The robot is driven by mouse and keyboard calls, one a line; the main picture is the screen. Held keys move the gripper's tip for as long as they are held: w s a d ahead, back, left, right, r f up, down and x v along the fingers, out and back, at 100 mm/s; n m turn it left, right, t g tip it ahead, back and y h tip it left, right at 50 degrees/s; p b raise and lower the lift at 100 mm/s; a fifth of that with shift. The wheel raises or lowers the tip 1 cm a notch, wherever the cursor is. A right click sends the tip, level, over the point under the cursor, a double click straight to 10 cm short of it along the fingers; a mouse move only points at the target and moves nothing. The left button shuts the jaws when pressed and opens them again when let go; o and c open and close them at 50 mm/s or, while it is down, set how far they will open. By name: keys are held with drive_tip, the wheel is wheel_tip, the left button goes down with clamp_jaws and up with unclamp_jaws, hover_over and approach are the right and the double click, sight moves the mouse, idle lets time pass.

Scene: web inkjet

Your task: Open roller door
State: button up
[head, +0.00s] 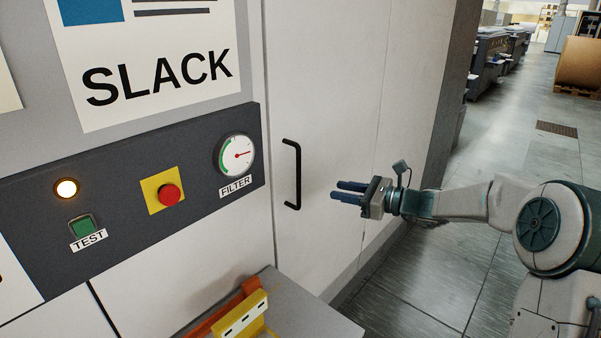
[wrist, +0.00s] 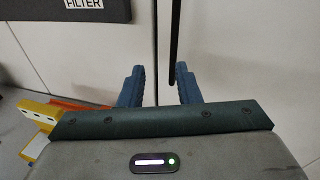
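The roller door (head: 335,110) is a pale panel with a black vertical bar handle (head: 293,174) near its left edge. A narrow seam runs left of the handle, and the door looks shut. My gripper (head: 341,191) is to the right of the handle in the head view, with its two blue fingers pointing left towards it. In the wrist view, the fingers are apart with an empty gap between them (wrist: 160,85). The handle's lower end (wrist: 174,45) shows ahead, between the fingertips in the picture and apart from them.
Left of the door is a dark panel (head: 120,190) with a red button (head: 169,195), green TEST button (head: 81,225), lit lamp (head: 66,188) and FILTER gauge (head: 234,155). Below stands a grey ledge (head: 315,318) with a yellow-orange object (head: 240,317). Open floor (head: 440,270) lies right.

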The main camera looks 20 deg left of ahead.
drive_tip(key=w+a+m+p, duration=0.1)
drive_tip(key=w+a, duration=0.3)
drive_tip(key=a, duration=0.9)
drive_tip(key=shift+w+a+r+t+y+p, duration=0.2)
drive_tip(key=shift+w+a+t+y+p, duration=0.15)
drive_tip(key=shift+p, duration=0.5)
clamp_jaws()
drive_tip(key=shift+d, duration=0.2)
